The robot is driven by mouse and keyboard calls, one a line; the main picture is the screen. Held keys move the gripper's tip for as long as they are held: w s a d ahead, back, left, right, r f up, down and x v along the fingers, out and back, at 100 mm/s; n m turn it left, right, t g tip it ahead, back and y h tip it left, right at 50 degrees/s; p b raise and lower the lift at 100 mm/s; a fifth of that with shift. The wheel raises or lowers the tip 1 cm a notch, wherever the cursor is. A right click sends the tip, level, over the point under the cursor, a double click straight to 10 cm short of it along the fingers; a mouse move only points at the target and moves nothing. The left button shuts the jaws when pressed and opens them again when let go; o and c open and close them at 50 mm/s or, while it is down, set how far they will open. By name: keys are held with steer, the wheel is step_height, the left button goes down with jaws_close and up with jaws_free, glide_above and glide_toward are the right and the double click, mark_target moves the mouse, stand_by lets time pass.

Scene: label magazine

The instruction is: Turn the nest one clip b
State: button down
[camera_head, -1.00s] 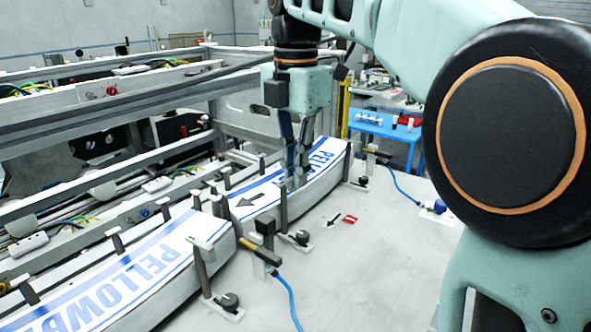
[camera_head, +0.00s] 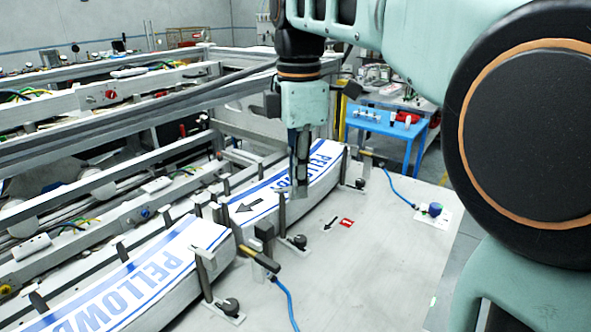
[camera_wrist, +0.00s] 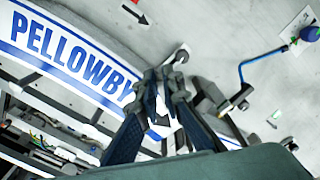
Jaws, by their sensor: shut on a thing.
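Nest one holds a curved stack of white labels (camera_head: 323,177) with blue PELLOWBY print and a dark arrow; its printed face also shows in the wrist view (camera_wrist: 60,50). My gripper (camera_head: 299,190) is low at the stack's front edge, just right of a dark upright post (camera_head: 282,213) with a knobbed foot. In the wrist view my two fingers (camera_wrist: 165,78) come together beside the label edge, close to a dark knob (camera_wrist: 180,55). They are shut on a small clip, which the fingers mostly hide; its exact angle cannot be told.
A second label stack (camera_head: 200,238) lies at the left. Another knobbed post (camera_head: 344,165) stands right. Grey rails (camera_head: 150,160) run behind. The plate (camera_head: 390,240) at front right is mostly clear.

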steer(key=shift+s+a+m+p, duration=0.15)
steer(key=shift+s+m+p, duration=0.35)
steer(key=shift+m, duration=1.45)
steer(key=shift+s+a+m+p, duration=0.1)
steer(key=shift+s+m+p, duration=0.4)
steer(key=shift+m, duration=1.4)
steer(key=shift+s+a+m+p, duration=0.15)
steer(key=shift+s+m+p, duration=0.3)
steer(key=shift+m, duration=1.5)
steer(key=shift+w, duration=0.1)
steer(key=c, duration=2.1)
jaws_free()
step_height(320, 180, up, 12)
steer(key=shift+r, duration=0.1)
